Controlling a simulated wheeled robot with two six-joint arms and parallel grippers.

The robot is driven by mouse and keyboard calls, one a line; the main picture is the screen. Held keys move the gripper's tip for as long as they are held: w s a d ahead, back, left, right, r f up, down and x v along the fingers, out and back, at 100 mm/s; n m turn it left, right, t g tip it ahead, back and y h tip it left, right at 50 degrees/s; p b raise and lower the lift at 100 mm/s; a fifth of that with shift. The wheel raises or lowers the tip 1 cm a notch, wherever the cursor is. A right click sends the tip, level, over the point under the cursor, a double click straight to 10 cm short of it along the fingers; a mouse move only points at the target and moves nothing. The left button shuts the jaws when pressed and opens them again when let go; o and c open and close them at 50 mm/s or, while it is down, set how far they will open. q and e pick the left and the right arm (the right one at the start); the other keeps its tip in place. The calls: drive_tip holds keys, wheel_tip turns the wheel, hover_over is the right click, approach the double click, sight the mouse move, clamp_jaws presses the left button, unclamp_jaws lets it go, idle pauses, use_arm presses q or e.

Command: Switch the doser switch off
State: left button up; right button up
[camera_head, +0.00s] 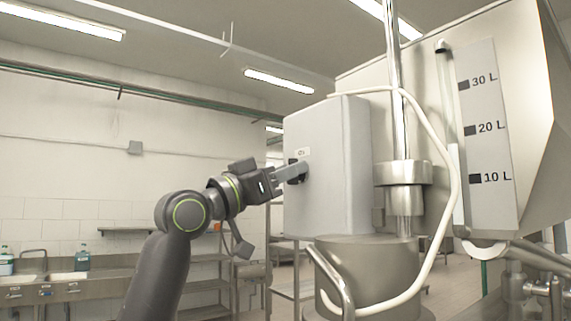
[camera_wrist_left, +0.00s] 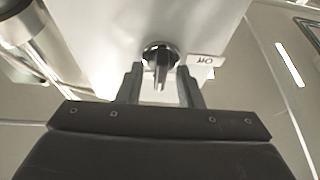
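The doser switch is a black rotary knob on the side of a light grey box (camera_head: 335,185). In the left wrist view, the switch (camera_wrist_left: 160,55) has a narrow raised handle pointing toward my gripper's palm in the picture. A small white label (camera_wrist_left: 202,60) reading ON, upside down there, sits beside it. My left gripper (camera_head: 300,171) is at the box face, partly hiding the switch in the head view. In the left wrist view, its fingers (camera_wrist_left: 160,74) are apart, one on each side of the handle, with gaps visible. My right gripper is not in view.
A steel hopper (camera_head: 525,150) with litre marks stands at the right. A white hose (camera_head: 452,190) loops beside the box, above a steel cylinder (camera_head: 365,255). A sink counter (camera_head: 75,290) and shelving are at the back left. Space left of the box is open.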

use_arm(q)
drive_tip(key=shift+c, duration=0.2)
clamp_jaws()
drive_tip(key=shift+n, duration=0.4)
drive_tip(key=n+y+b, duration=0.1)
drive_tip(key=n+y, duration=0.2)
drive_tip(key=n, duration=0.4)
drive_tip(key=n+t+y+b, duration=0.1)
drive_tip(key=n+y+b, duration=0.1)
drive_tip(key=n, duration=0.5)
drive_tip(key=n+t+y+b, duration=0.1)
drive_tip(key=n+y, duration=0.3)
drive_tip(key=n, duration=0.3)
drive_tip(key=shift+r+n, duration=0.1)
drive_tip(key=shift+n, duration=0.2)
drive_tip(key=shift+o, duration=0.2)
unclamp_jaws()
